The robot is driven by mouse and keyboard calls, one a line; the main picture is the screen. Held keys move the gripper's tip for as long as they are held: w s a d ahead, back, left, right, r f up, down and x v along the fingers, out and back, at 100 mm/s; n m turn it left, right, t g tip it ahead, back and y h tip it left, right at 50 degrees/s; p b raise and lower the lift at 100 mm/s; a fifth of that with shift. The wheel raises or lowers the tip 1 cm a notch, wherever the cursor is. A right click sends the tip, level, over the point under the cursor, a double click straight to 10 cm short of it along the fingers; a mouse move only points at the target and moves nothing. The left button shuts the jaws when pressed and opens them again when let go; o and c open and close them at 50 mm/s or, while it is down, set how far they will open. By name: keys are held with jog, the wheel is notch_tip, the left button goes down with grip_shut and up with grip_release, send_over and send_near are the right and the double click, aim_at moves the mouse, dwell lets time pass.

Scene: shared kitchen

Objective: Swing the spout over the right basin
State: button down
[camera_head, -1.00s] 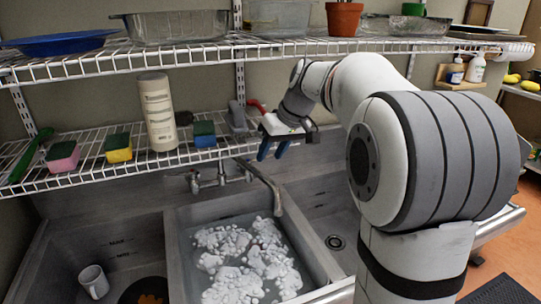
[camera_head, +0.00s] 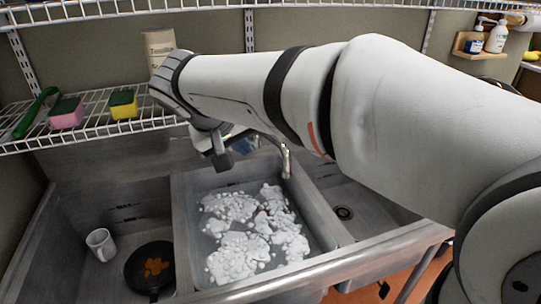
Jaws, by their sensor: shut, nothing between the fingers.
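The metal spout (camera_head: 286,163) curves forward from the back wall, and its tip appears near the back right corner of the foam-filled middle basin (camera_head: 197,185), beside the divider. The spout's base is hidden behind my arm. The right basin (camera_head: 375,208) is empty, with a round drain; my arm covers part of it. My gripper (camera_head: 238,136) is mostly hidden behind my forearm and wrist, left of the spout. It is shut and empty. I cannot tell whether it touches the spout.
The left basin (camera_head: 62,225) holds a white mug (camera_head: 100,244) and a dark pan (camera_head: 151,268) with orange residue. A wire shelf (camera_head: 92,130) above carries a pink sponge (camera_head: 66,113), a yellow sponge (camera_head: 123,104) and a canister (camera_head: 158,45). My arm spans the back of the sink.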

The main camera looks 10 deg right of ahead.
jog(key=w+d+f+p, duration=0.1)
jog(key=w+d+f, duration=0.4)
jog(key=d+f, duration=0.2)
jog(key=shift+w+d+f+p, duration=0.3)
jog(key=shift+w+p, duration=0.1)
dwell(0.3)
